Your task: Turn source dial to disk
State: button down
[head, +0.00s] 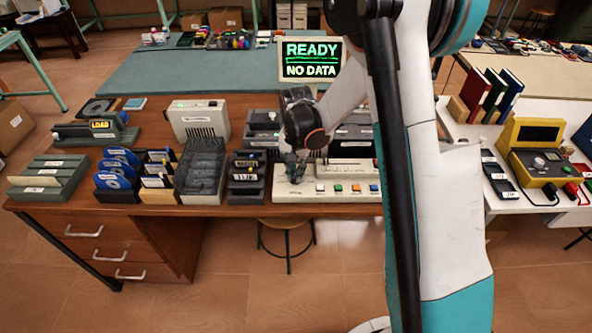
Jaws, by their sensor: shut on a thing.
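My gripper (291,170) points down over the left part of the white control panel (336,198) at the desk's front edge. It is shut at the spot where a small light knob, the source dial (294,180), partly shows. The fingers hide most of the dial, and its setting cannot be read. Coloured buttons sit to the right of it on the panel. A monitor (311,60) behind shows green "READY" and white "NO DATA".
A beige drive unit (199,120) is behind. My arm covers the panel's right end. A yellow device (541,167) stands on the right table.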

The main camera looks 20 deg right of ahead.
jog(key=c, duration=1.6)
grip_release()
notch_tip(320, 180, up, 12)
jog(key=shift+r, duration=0.1)
jog(key=s+r+n+t, duration=0.3)
jog(key=s+r+n, duration=0.1)
jog(key=s+r, duration=0.75)
jog(key=s+n+t, duration=0.3)
jog(key=s+t, duration=0.1)
jog(key=s, duration=0.8)
jog(key=shift+a+n, duration=0.15)
jog(key=shift+n, duration=0.15)
